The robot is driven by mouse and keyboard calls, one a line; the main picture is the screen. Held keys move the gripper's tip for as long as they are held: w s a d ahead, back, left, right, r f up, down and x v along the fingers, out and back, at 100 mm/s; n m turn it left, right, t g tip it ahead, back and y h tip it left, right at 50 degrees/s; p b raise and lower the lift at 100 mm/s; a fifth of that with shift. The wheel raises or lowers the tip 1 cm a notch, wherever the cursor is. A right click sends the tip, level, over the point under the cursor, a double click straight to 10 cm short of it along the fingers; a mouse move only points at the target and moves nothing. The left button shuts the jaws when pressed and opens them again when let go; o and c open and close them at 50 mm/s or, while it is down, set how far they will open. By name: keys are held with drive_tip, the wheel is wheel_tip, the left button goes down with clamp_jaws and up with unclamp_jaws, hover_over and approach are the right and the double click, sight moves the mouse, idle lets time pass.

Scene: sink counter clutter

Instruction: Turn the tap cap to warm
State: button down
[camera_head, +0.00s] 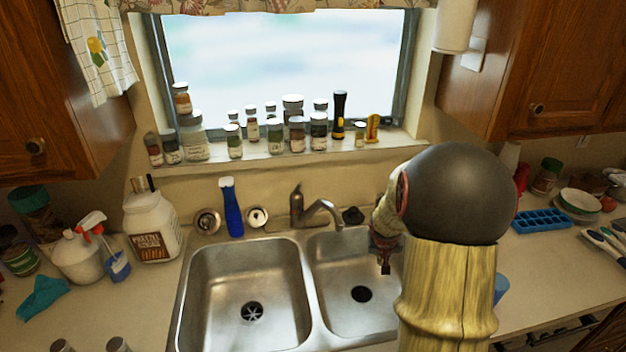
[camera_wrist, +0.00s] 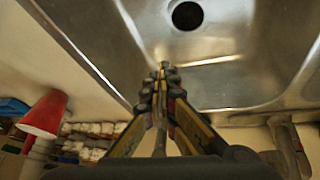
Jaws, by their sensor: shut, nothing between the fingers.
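The metal tap (camera_head: 318,209) stands behind the double sink, with its spout reaching forward and to the right. Its cap (camera_head: 296,189) is a small upright metal piece at the left end of the spout. My gripper (camera_head: 386,269) points down over the right basin, to the right of the tap and apart from it. In the wrist view, my gripper's fingers (camera_wrist: 166,70) are together with nothing between them. Part of my gripper is hidden behind my arm in the head view. I cannot identify the tap cap in the wrist view.
The right basin (camera_head: 338,297) and left basin (camera_head: 213,285) are empty. A blue bottle (camera_head: 231,208) stands left of the tap, and a dark stopper (camera_head: 352,215) lies to its right. Several jars (camera_head: 276,138) line the windowsill. A red cup (camera_wrist: 46,114) shows in the wrist view.

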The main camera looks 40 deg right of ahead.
drive_tip(key=w+d+f+m+t+p, duration=0.4)
drive_tip(key=w+d+t, duration=0.4)
drive_tip(key=w+d, duration=0.4)
drive_tip(key=w+a+r+m+t+y, duration=0.2)
drive_tip(key=w+a+r+t+y, duration=0.1)
drive_tip(key=a+r+t+y, duration=0.25)
drive_tip(key=w+a+r+m+t+y, duration=0.1)
drive_tip(key=w+a+r+t+y, duration=0.1)
drive_tip(key=a+r+y, duration=0.55)
drive_tip(key=w+a+r+h, duration=0.2)
drive_tip(key=w+a, duration=0.3)
drive_tip(key=w, duration=0.6)
drive_tip(key=shift+w+r+h+b, duration=0.15)
drive_tip(key=shift+r+h+b, duration=0.2)
drive_tip(key=shift+r, duration=0.25)
drive_tip(key=shift+a, duration=0.1)
